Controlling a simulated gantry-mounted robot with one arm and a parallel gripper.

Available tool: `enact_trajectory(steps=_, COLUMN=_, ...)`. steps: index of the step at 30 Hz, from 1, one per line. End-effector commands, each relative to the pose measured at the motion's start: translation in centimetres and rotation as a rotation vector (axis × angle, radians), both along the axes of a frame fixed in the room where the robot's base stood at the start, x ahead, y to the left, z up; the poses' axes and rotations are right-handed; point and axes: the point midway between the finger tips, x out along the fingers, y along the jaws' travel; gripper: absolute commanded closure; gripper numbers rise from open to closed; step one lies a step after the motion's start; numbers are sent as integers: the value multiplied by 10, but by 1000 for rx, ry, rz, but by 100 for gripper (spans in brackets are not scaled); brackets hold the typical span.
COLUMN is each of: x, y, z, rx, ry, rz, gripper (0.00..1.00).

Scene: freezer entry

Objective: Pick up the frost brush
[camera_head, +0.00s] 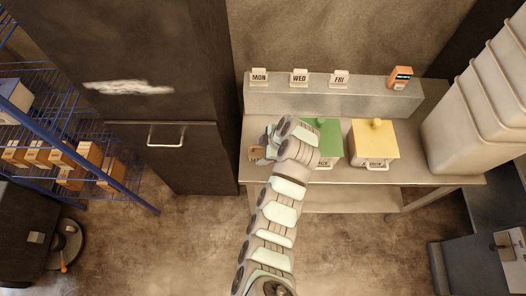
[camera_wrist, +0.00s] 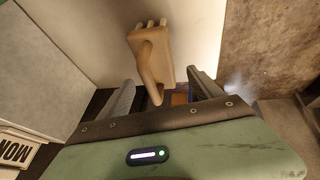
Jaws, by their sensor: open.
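The frost brush (camera_head: 256,154) is a small wooden-brown thing at the left end of the steel bench (camera_head: 345,190), partly hidden by my gripper. In the wrist view the brush (camera_wrist: 153,55) shows a tan wooden body, and its handle runs down between my fingers. My gripper (camera_head: 268,147) is low over the bench's left end, beside the brush. In the wrist view my gripper (camera_wrist: 163,93) is open, with one finger on each side of the handle. Whether either finger touches the handle cannot be told. A small orange-brown patch shows between the fingers.
A green box (camera_head: 328,138) stands just right of my gripper, with a yellow box (camera_head: 375,148) beyond it. MON, WED and FRI signs and an orange device (camera_head: 401,77) stand on the raised ledge (camera_head: 335,100). White bins (camera_head: 470,120) crowd the right; a dark door (camera_head: 175,60) stands left.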

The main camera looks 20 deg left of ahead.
Motion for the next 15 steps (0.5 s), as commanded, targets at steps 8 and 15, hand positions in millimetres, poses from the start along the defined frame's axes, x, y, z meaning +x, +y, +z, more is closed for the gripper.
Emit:
enact_trajectory(steps=8, x=1, y=11, z=-22, rx=-1, ry=3, rz=4, gripper=25)
enact_trajectory(steps=15, x=3, y=13, z=-26, rx=0, ry=-3, rz=1, gripper=25)
